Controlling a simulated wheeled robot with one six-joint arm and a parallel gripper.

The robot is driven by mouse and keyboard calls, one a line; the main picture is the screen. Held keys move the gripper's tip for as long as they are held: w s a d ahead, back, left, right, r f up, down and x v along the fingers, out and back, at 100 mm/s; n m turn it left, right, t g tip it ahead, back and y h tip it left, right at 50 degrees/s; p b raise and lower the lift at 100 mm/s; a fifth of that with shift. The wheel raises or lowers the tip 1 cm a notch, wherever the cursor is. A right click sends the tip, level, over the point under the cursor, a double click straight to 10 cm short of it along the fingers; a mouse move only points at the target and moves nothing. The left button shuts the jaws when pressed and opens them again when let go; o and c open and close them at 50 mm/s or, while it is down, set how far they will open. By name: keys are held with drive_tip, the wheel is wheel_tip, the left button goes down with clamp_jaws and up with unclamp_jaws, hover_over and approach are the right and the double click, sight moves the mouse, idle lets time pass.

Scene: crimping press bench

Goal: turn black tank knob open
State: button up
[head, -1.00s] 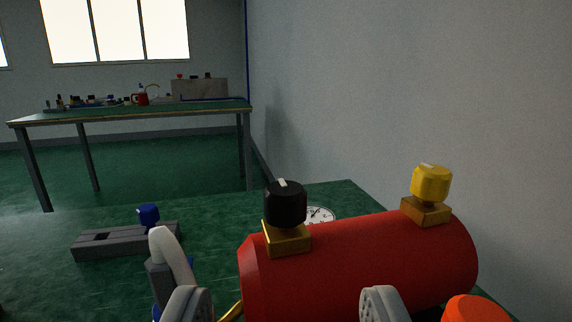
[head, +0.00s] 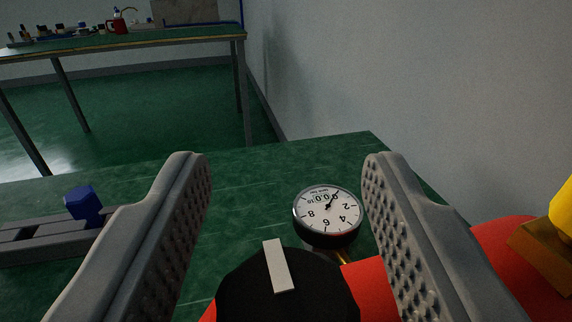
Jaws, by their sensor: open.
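The black tank knob (head: 286,291) is at the bottom middle of the head view, with a white pointer bar on its top that runs nearly along the view, tilted slightly left. It stands on the red tank (head: 372,291), which is mostly cut off or hidden. My gripper (head: 282,165) is open, with one ridged finger on each side of the knob. The fingers look apart from the knob; the exact gap in depth is hard to tell. The knob's lower part and brass base are out of view.
A round pressure gauge (head: 327,215) stands just beyond the knob. A yellow knob (head: 562,208) on a brass block (head: 541,250) is at the right edge. A grey fixture with a blue knob (head: 84,205) lies at left. A wall is on the right; another bench (head: 125,44) stands behind.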

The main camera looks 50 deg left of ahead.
drive_tip(key=c, duration=1)
drive_tip(key=shift+r+n+g+y, duration=0.15)
drive_tip(key=shift+n+g+y, duration=0.95)
drive_tip(key=shift+g, duration=0.5)
drive_tip(key=shift+s+a+n+g+y, duration=0.15)
drive_tip(key=shift+n+g+y, duration=0.1)
drive_tip(key=shift+n+g, duration=0.45)
drive_tip(key=shift+s+n+g+y, duration=0.2)
drive_tip(key=shift+n+g, duration=0.3)
drive_tip(key=shift+g, duration=0.4)
drive_tip(key=o, duration=1)
wheel_tip(320, 180, up, 10)
